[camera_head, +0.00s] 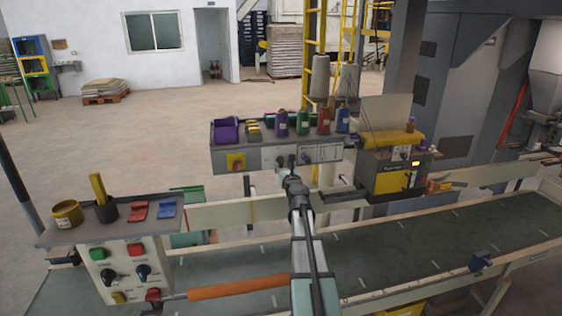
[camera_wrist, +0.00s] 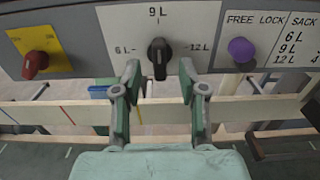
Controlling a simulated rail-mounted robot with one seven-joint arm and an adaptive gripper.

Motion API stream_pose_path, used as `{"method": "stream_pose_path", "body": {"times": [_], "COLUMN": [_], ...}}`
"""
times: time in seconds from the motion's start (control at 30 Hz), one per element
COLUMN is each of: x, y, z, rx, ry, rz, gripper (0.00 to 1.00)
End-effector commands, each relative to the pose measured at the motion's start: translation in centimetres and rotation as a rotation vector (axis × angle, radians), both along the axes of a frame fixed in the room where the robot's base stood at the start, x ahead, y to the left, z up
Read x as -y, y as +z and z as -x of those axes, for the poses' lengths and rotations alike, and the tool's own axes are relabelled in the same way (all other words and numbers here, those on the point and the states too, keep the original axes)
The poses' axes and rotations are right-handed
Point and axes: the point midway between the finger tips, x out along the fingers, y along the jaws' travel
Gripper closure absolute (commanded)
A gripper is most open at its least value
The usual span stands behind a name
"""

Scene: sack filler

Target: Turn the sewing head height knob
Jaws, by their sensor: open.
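A black knob (camera_wrist: 159,53) sits on a white plate marked 6 L, 9 L and 12 L, with its upper end toward the 9 L mark. I take it as the sewing head height knob; no label naming it is readable. My gripper (camera_wrist: 158,80) is open, with one finger on each side below the knob. I cannot tell whether either finger touches it. In the head view my gripper (camera_head: 287,163) is at the front of the grey control panel (camera_head: 258,156), and my arm partly hides that area.
A red knob on a yellow plate (camera_wrist: 36,62) is left of the black knob. A purple knob (camera_wrist: 241,50) marked FREE LOCK is to its right. Spools and bins line the panel's top shelf. A conveyor belt (camera_head: 400,255) runs below. A button box (camera_head: 125,270) stands at left.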

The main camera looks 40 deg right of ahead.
Motion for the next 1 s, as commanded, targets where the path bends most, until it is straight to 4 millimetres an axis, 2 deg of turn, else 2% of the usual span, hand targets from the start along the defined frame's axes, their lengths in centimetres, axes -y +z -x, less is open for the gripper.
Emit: {"method": "stream_pose_path", "body": {"times": [0.03,0.1,0.3,0.7,0.73,0.83,1.0], "x": [0.6,1.1,1.8,1.9,1.9,1.9,1.9], "y": [0.1,0.1,0.0,0.0,0.0,0.0,0.0], "z": [-1.2,-2.2,-3.9,-4.3,-4.3,-4.3,-4.3], "rx": [0.000,0.000,-0.001,0.000,0.000,0.000,-0.001], "ry": [0.000,0.000,0.000,0.000,0.000,0.000,0.000], "rz": [0.000,0.000,0.000,0.001,0.001,0.001,0.002], "gripper": [0.58,0.58,0.58,0.58,0.65,1.00,1.00]}}
